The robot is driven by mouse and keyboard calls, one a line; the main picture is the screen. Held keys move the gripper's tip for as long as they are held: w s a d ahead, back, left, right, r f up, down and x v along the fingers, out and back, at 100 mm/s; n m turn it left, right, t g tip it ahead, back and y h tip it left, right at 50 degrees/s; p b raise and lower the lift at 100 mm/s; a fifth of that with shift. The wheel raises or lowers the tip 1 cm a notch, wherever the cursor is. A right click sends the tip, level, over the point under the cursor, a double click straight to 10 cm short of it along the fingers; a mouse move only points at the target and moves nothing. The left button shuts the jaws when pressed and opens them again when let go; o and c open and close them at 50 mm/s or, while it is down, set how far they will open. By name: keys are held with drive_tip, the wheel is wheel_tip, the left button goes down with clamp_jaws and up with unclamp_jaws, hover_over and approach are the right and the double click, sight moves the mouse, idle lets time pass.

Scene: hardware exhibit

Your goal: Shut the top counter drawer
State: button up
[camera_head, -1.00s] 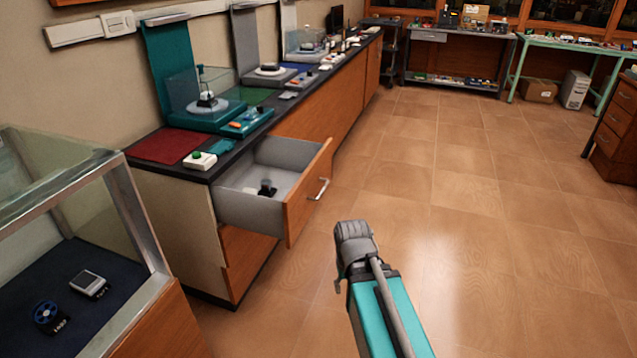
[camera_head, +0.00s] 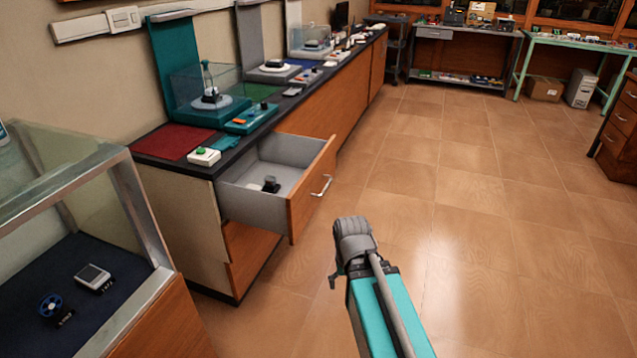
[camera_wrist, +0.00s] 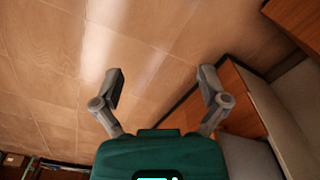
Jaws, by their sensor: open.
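The top counter drawer (camera_head: 311,192) is pulled out from the left counter, with an orange wooden front, a metal bar handle (camera_head: 321,186) and a grey box. A small dark object (camera_head: 270,184) lies inside it.
The counter top (camera_head: 228,158) holds several exhibits and a red mat (camera_head: 174,141). A glass display case (camera_head: 85,220) stands at the left front. The tiled floor (camera_head: 470,230) right of the drawer is clear. Workbenches (camera_head: 465,50) stand at the back.

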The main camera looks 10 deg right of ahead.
drive_tip(key=shift+w+f, duration=0.15)
drive_tip(key=c, duration=0.4)
drive_tip(key=shift+w+a+f+y+b, duration=0.15)
drive_tip(key=shift+w+f+y+b, duration=0.05)
drive_tip(key=shift+w+y+b, duration=0.15)
drive_tip(key=shift+c, duration=1.3)
drive_tip(key=w+y+b, duration=0.1)
drive_tip(key=w+a+f+y+b, duration=0.1)
drive_tip(key=w, duration=0.1)
drive_tip(key=w+f+m+y+b, duration=0.1)
drive_tip(key=w, duration=0.1)
drive_tip(key=shift+w+a+f+t, duration=0.1)
drive_tip(key=shift+w+a+t, duration=0.2)
drive_tip(key=shift+t, duration=0.1)
clamp_jaws()
drive_tip(key=w+m+t+y+b, duration=0.2)
drive_tip(key=w+y+b, duration=0.35)
drive_tip(key=w, duration=0.45)
drive_tip(key=w+d+r+m+t+y+b, duration=0.3)
drive_tip(key=w+d+r+t+y+b, duration=0.2)
drive_tip(key=w+d, duration=0.5)
drive_tip(key=shift+w+r+t+y+b, duration=0.35)
drive_tip(key=shift+r+t+y, duration=0.25)
drive_tip(key=shift+r+y, duration=0.15)
drive_tip(key=shift+d, duration=0.1)
